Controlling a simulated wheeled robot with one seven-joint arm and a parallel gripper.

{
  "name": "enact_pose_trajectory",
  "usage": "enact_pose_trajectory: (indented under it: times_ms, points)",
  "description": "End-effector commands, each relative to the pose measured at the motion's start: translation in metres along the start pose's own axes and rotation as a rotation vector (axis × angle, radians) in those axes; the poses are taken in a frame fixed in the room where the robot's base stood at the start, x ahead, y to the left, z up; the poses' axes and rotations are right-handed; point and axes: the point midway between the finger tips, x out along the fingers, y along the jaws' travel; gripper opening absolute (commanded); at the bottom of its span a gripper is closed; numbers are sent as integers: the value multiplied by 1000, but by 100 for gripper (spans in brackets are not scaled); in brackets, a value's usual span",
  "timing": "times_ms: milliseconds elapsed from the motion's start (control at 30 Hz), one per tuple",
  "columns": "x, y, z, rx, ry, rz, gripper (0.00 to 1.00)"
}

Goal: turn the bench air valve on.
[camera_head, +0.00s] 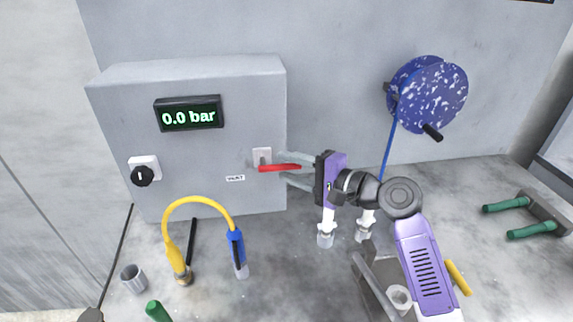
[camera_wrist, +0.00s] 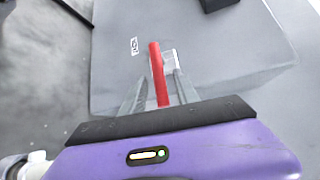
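The valve's red lever (camera_head: 277,168) sticks out to the right, nearly level, from a white mount (camera_head: 262,154) on the front of the grey cabinet (camera_head: 222,90). My gripper (camera_head: 288,169) reaches in from the right, one finger above the lever and one below. In the wrist view the red lever (camera_wrist: 156,68) runs between the two fingers of my gripper (camera_wrist: 160,80), with gaps visible beside it. The gripper looks open around the lever, not clamped on it. The display (camera_head: 189,115) on the cabinet reads 0.0 bar.
A black knob (camera_head: 143,176) sits at the cabinet's left. A yellow hose (camera_head: 198,200) with a blue fitting (camera_head: 237,250) stands on the bench below. A grey cup (camera_head: 133,279) is at lower left. A blue hose reel (camera_head: 432,92) hangs on the wall at right.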

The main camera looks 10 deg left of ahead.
Motion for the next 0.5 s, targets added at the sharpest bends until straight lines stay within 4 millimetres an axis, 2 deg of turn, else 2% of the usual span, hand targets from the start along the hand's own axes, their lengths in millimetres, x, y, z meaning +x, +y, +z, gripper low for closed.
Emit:
enact_pose_trajectory:
  times_ms: [133, 367, 500]
  points:
    - [8, 0, 0, 1, 0, 0, 37]
    - [9, 0, 0, 0, 0, -1, 37]
    - [8, 0, 0, 0, 0, -1, 13]
